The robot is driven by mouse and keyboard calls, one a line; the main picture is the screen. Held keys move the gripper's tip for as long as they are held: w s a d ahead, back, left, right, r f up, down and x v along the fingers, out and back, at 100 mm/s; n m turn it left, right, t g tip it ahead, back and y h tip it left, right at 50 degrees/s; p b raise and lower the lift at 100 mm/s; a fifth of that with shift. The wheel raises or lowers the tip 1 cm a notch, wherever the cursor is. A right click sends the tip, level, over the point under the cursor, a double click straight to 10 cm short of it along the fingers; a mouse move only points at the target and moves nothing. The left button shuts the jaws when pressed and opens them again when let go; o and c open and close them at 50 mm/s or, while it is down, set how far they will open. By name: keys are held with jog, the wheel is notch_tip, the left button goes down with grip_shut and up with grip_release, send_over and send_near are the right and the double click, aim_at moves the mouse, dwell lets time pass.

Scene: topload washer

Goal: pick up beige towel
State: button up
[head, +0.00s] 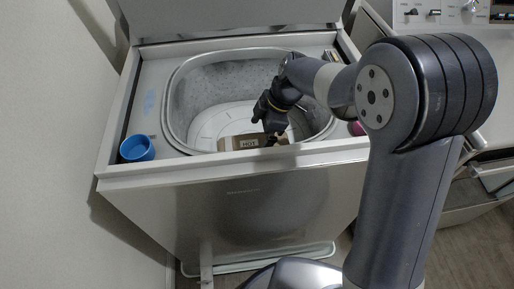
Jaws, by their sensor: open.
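A beige item (228,144), which looks like the beige towel, lies low in the tub of the top-load washer, behind the front rim. A darker patch on it seems to read "HOT". The front rim hides its lower part, and my gripper covers some of its right side. My gripper (271,129) is open and points down into the tub, just above or beside the towel's right part. I cannot tell whether the fingers touch it. The washer's lid (230,18) is raised at the back.
A blue cup (137,148) stands on the washer's top at the left front corner. A small magenta thing (357,128) sits at the right of the rim, partly behind my arm. Another appliance with knobs (450,12) stands at the right. A wall bounds the left.

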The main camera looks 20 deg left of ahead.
aim_at(253, 143)
jog(key=x, duration=0.7)
jog(key=shift+w+f, duration=0.2)
jog(key=shift+f, duration=0.1)
jog(key=shift+c, duration=0.2)
jog(key=c, duration=1.2)
